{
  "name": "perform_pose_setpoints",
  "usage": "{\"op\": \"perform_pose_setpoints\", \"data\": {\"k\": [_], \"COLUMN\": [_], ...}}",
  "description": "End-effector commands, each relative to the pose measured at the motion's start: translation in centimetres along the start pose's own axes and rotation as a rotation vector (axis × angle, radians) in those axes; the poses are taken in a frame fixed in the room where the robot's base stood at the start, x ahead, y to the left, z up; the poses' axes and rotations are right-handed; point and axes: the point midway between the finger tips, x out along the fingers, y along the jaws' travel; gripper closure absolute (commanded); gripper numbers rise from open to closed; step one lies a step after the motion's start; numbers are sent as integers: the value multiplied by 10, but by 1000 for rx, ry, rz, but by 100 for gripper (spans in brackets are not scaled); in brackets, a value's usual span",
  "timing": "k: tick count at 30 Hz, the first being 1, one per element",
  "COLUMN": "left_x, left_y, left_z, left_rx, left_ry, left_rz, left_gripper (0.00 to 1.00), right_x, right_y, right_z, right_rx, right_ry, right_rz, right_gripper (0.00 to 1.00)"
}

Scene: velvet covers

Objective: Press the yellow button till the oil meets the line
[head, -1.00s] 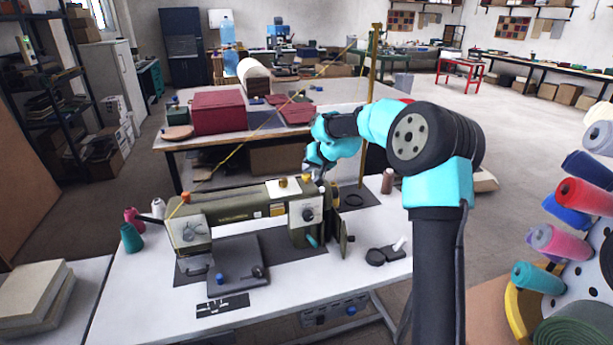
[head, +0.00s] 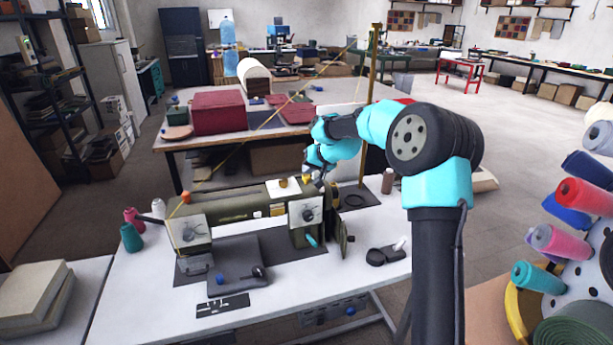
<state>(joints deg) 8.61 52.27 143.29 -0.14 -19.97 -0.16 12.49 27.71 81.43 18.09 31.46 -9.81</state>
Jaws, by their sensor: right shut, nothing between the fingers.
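An olive-green sewing machine (head: 237,208) stands on the white table. On its top sits a yellow knob (head: 283,183) on a pale plate. A second small yellow-orange piece (head: 306,178) shows at the right end of the top, and an orange piece (head: 187,197) at the left end. I cannot tell for sure which is the button. My right gripper (head: 318,179) is shut and empty, pointing down at the machine's top right end, close by the yellow-orange piece. Whether it touches is too small to tell. The oil level and its line cannot be made out. My left gripper is not in view.
Thread spools (head: 131,237) stand left of the machine. A brown spool (head: 388,181) and a small dark dish (head: 375,257) are at its right. A tall brass-coloured post (head: 373,70) rises behind it, with a yellow thread running down leftward.

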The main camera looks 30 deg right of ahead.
Motion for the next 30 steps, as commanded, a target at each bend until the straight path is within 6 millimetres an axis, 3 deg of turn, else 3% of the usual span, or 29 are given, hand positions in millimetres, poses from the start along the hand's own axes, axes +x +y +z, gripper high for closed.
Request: {"op": "perform_pose_setpoints", "data": {"k": [30], "left_x": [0], "left_y": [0], "left_z": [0], "left_rx": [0], "left_ry": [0], "left_rz": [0], "left_gripper": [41], "right_x": [8], "right_y": [5], "right_z": [6], "right_rx": [1], "right_ry": [-3], "right_rz": [0], "right_gripper": [100]}}
